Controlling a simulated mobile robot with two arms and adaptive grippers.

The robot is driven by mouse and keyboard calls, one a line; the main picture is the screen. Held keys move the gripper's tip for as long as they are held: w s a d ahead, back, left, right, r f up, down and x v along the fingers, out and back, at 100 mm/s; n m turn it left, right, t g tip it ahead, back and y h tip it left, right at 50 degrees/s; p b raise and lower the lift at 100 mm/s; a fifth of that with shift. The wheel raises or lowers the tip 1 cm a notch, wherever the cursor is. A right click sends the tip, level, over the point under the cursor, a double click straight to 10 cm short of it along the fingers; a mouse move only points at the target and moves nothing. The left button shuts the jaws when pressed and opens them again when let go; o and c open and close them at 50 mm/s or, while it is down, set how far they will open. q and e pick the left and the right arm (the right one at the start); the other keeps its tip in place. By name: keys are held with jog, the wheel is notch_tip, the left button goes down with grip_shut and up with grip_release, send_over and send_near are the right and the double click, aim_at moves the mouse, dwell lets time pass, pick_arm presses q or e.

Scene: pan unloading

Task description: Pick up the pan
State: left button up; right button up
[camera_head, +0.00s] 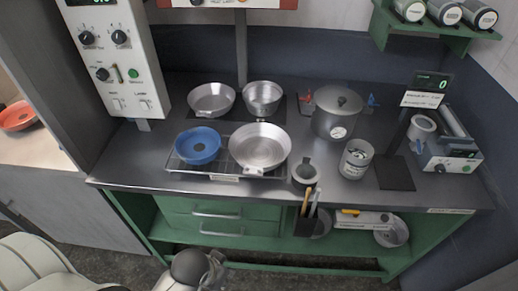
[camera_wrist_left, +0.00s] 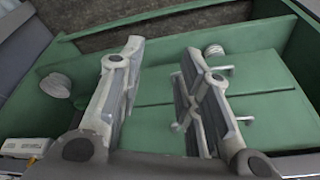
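A blue pan (camera_head: 198,146) and a larger metal pan (camera_head: 260,148) sit side by side on a wire rack (camera_head: 225,172) on the workbench. Two more metal pans, one on the left (camera_head: 211,99) and one on the right (camera_head: 262,99), stand behind them. A red pan (camera_head: 17,116) lies on a separate surface at the far left. My left gripper (camera_head: 213,271) is low in front of the bench, below and apart from the pans. The left wrist view shows its fingers (camera_wrist_left: 164,85) spread, with nothing between them. My right gripper is not in view.
The bench (camera_head: 130,170) also holds a lidded pot (camera_head: 336,113), a metal can (camera_head: 356,158), a mortar (camera_head: 305,174) and a scale (camera_head: 450,155). Green drawers (camera_head: 215,215) with handles are under its front edge. The bench's front left is clear.

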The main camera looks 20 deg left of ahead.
pick_arm(q)
notch_tip(320, 180, up, 8)
jog(key=w+t, duration=0.1)
jog(key=w, duration=0.1)
jog(key=m+t, duration=0.3)
jog(key=t, duration=0.7)
send_near(286, 156)
jog(key=w+p, duration=0.2)
jog(key=w, duration=0.1)
jog(key=shift+w+d+r, duration=0.1)
jog(key=shift+d+r, duration=0.1)
jog(key=shift+r, duration=0.15)
jog(key=shift+p+x, duration=0.3)
jog(key=shift+x, duration=2.05)
jog(key=shift+d+f, duration=0.1)
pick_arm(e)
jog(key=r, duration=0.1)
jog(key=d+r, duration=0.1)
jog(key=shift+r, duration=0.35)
pick_arm(q)
jog(key=shift+c, duration=0.4)
grip_shut()
